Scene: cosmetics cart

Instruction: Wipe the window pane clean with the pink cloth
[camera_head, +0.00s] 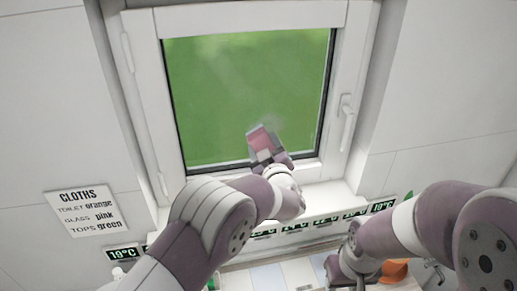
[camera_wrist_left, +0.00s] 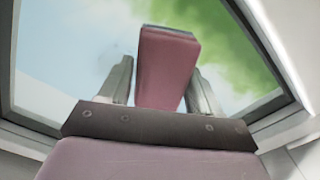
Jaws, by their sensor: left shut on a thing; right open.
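The pink cloth (camera_head: 261,139) is a folded block in my left gripper (camera_head: 265,157), in front of the lower right part of the window pane (camera_head: 215,95). In the left wrist view the cloth (camera_wrist_left: 166,66) stands up between the two grey fingers of that gripper (camera_wrist_left: 160,85). I cannot tell whether it touches the glass. A faint whitish smudge (camera_head: 271,121) shows beside the cloth, and pale streaks cross the upper pane. My right gripper (camera_head: 362,277) is low at the bottom edge, partly hidden, open and away from the window.
The white window frame (camera_head: 143,90) surrounds the pane, with a handle (camera_head: 346,122) on its right side. A cloths sign (camera_head: 86,210) hangs at left. An orange item (camera_head: 394,270) lies near my right arm.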

